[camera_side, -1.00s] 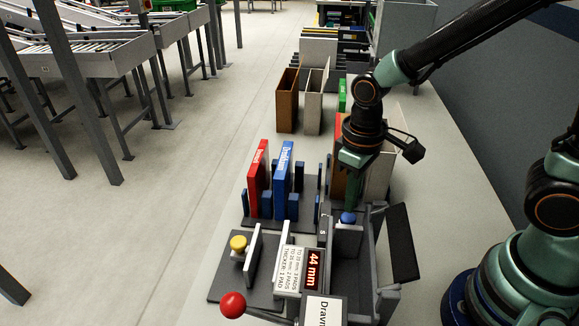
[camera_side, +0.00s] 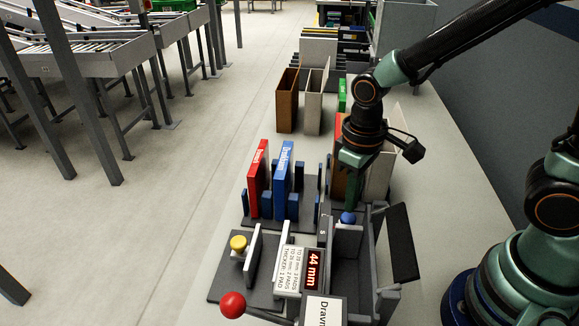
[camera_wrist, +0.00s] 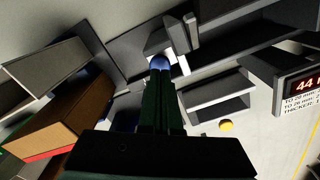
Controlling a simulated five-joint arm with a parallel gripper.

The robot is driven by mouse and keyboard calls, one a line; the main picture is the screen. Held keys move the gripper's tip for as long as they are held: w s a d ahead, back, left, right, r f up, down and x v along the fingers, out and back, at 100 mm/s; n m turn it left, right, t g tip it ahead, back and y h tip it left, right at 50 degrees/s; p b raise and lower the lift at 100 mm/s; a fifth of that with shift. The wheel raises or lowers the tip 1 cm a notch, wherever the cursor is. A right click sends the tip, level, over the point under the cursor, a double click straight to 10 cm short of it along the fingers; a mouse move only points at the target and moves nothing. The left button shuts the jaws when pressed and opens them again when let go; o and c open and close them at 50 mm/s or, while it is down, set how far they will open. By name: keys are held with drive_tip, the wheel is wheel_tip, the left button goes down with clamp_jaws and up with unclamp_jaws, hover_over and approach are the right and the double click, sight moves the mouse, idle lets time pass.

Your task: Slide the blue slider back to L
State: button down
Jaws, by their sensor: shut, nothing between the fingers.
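The blue slider knob (camera_side: 348,217) sits on the grey fixture (camera_side: 348,240) beside the display, at the right of the work area. In the side view a letter S (camera_side: 322,232) shows on the strip left of the knob; I cannot make out an L there. My gripper (camera_side: 351,205) is shut and empty, pointing down with its tips right at the knob. In the wrist view the dark green fingers (camera_wrist: 161,80) lie together, and the blue knob (camera_wrist: 159,63) shows just beyond their tips. I cannot tell whether they touch it.
A display reading 44 mm (camera_side: 313,270) stands in front, near a lever with a red ball (camera_side: 232,305) and a yellow knob (camera_side: 238,243). Red (camera_side: 258,178) and blue (camera_side: 283,178) binders stand behind. A dark tilted panel (camera_side: 402,243) rises to the right. Bare surface lies further right.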

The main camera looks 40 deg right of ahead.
drive_tip(key=shift+f, duration=1.1)
idle(0.7)
drive_tip(key=shift+w+d, duration=1.7)
idle(1.2)
drive_tip(key=shift+r, duration=0.1)
drive_tip(key=shift+r, duration=2.95)
drive_tip(key=shift+r, duration=0.1)
drive_tip(key=s+d+r+m+t, duration=0.3)
drive_tip(key=s+d+r+t, duration=0.1)
drive_tip(key=r, duration=0.5)
drive_tip(key=shift+d+r+t, duration=0.4)
drive_tip(key=shift+d+t, duration=0.15)
drive_tip(key=shift+t, duration=0.25)
